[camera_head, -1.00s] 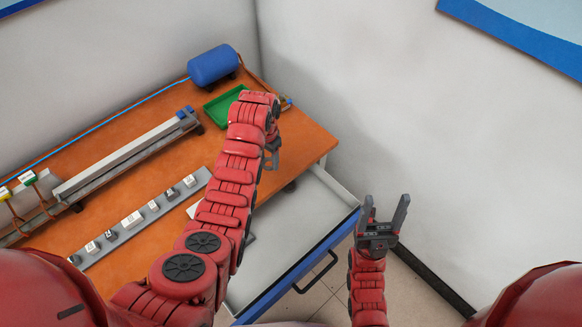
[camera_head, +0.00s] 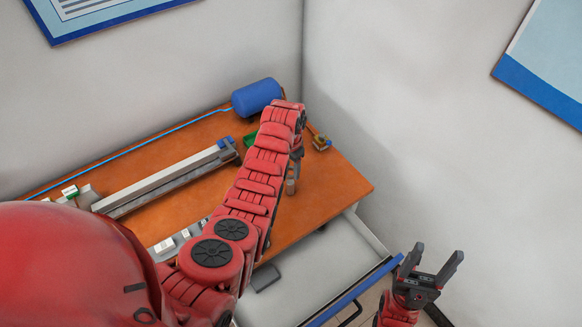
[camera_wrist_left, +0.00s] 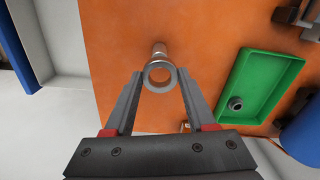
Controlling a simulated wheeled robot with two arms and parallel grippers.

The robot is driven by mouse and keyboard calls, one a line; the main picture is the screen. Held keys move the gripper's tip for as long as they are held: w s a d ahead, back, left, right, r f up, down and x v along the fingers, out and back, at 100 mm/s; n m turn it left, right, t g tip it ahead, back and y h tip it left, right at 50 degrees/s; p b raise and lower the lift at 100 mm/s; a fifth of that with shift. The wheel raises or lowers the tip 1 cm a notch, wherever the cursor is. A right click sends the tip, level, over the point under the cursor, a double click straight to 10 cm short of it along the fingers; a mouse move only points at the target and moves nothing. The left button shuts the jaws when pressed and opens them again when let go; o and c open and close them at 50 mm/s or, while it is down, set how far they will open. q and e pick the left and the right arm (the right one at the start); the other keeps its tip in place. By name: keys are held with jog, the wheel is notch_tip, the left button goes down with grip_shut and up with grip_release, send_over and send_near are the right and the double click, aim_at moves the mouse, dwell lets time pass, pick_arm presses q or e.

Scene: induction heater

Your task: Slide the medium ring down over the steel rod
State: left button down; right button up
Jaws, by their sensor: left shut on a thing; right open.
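My left gripper (camera_wrist_left: 159,80) is shut on the medium ring (camera_wrist_left: 159,89), a light grey metal ring gripped by its sides at the fingertips. The steel rod (camera_wrist_left: 159,50) shows just beyond the ring in the left wrist view. Ring and rod overlap there; I cannot tell whether they touch. In the head view my left gripper (camera_head: 297,156) hangs over the right part of the table, mostly hidden by my arm. A short grey cylinder, apparently the rod (camera_head: 291,187), stands below it. My right gripper (camera_head: 430,270) is open and empty, off to the right of the table.
A green tray (camera_wrist_left: 288,62) holds a small dark ring (camera_wrist_left: 236,103). A blue tank (camera_head: 257,96) stands at the back of the orange table (camera_head: 335,185). A long grey rail (camera_head: 165,180) lies to the left. An open drawer (camera_head: 325,265) is in front.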

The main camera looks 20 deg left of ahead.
aim_at(291, 182)
pick_arm(q)
jog(key=shift+f+b, duration=0.7)
jog(key=shift+f, duration=1)
jog(key=shift+f+b, duration=0.8)
jog(key=shift+f, duration=0.2)
jog(key=shift+c, duration=0.7)
grip_release()
jog(key=shift+r, duration=0.15)
